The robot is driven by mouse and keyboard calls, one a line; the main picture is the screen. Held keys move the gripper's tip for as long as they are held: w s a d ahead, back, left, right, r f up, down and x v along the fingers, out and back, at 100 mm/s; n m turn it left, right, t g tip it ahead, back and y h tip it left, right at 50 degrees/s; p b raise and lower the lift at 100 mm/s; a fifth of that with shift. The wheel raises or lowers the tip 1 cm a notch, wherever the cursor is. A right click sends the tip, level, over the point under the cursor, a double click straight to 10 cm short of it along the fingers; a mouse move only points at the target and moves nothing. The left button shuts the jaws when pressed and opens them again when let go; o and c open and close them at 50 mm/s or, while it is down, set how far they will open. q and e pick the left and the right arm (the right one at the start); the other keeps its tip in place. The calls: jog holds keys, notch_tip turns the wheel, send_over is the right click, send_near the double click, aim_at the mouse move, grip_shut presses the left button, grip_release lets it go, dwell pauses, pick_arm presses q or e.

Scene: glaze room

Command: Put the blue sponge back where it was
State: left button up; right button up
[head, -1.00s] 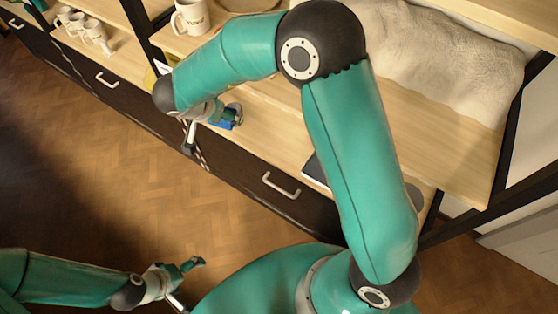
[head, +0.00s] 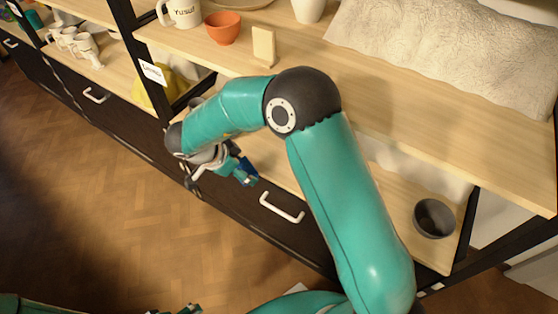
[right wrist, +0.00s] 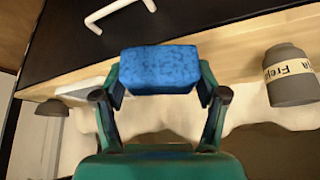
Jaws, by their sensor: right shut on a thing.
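The blue sponge (head: 247,167) is a small block held in my right gripper (head: 241,174), near the front edge of the lower shelf in the head view. In the right wrist view the sponge (right wrist: 160,69) sits between the two fingertips of my right gripper, which are closed on its sides. The lower shelf (right wrist: 235,100) lies behind it there. My left gripper (head: 178,310) shows only as a sliver at the bottom edge of the head view; its jaws cannot be made out.
A grey labelled jar (right wrist: 290,75) is right of the sponge in the wrist view. A dark bowl (head: 434,218) stands on the lower shelf at right. The upper shelf (head: 370,90) holds a mug (head: 180,12), an orange cup (head: 223,28) and a small wooden stand (head: 264,46). Drawer handles (head: 282,207) stick out below.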

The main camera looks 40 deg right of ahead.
jog(key=b, duration=0.2)
send_over(282, 162)
jog(key=a, duration=0.2)
jog(key=shift+d+f+b, duration=0.1)
jog(key=shift+f+b, duration=0.8)
jog(key=shift+f, duration=1)
jog(key=shift+r, duration=0.1)
jog(key=o, duration=1.1)
